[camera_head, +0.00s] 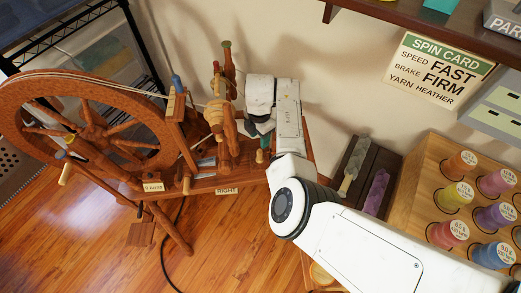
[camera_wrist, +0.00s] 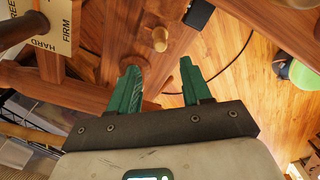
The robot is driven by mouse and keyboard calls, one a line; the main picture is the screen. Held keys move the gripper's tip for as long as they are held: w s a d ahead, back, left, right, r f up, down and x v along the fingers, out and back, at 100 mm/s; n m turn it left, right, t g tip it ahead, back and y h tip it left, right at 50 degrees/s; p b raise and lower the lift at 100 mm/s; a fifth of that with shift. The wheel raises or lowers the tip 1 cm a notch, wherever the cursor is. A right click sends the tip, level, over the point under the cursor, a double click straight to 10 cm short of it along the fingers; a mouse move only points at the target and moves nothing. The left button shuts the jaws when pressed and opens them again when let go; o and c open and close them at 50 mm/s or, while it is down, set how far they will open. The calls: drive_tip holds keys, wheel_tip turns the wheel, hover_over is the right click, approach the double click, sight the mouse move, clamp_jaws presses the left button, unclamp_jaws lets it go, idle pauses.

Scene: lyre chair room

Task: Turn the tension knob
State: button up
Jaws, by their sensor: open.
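The wooden spinning wheel (camera_head: 92,135) stands at the left in the head view. My gripper (camera_head: 262,133) points down beside its upright posts, over the right part of its base. In the wrist view my gripper (camera_wrist: 158,68) has its two green fingers apart, with nothing held between them. A small light wooden knob (camera_wrist: 160,40) shows just beyond the gap between the fingertips. A round wooden part lies behind the left fingertip, partly covered by it. I cannot tell for sure which of these is the tension knob. Tags read "0 turns" (camera_head: 153,187) and "RIGHT" (camera_head: 227,191).
A card with "HARD" and "FIRM" (camera_wrist: 52,32) is at the wrist view's upper left. A spin card (camera_head: 440,69) hangs on the wall. A wooden rack of thread spools (camera_head: 416,195) and a dark tray (camera_head: 353,150) stand at right. A black cable (camera_head: 164,250) crosses open floor.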

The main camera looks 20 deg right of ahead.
sight(260, 150)
wheel_tip(260, 150, down, 9)
drive_tip(key=b, duration=0.3)
drive_tip(key=shift+d+r, duration=0.1)
drive_tip(key=shift+r, duration=0.1)
drive_tip(key=shift+c, duration=0.2)
clamp_jaws()
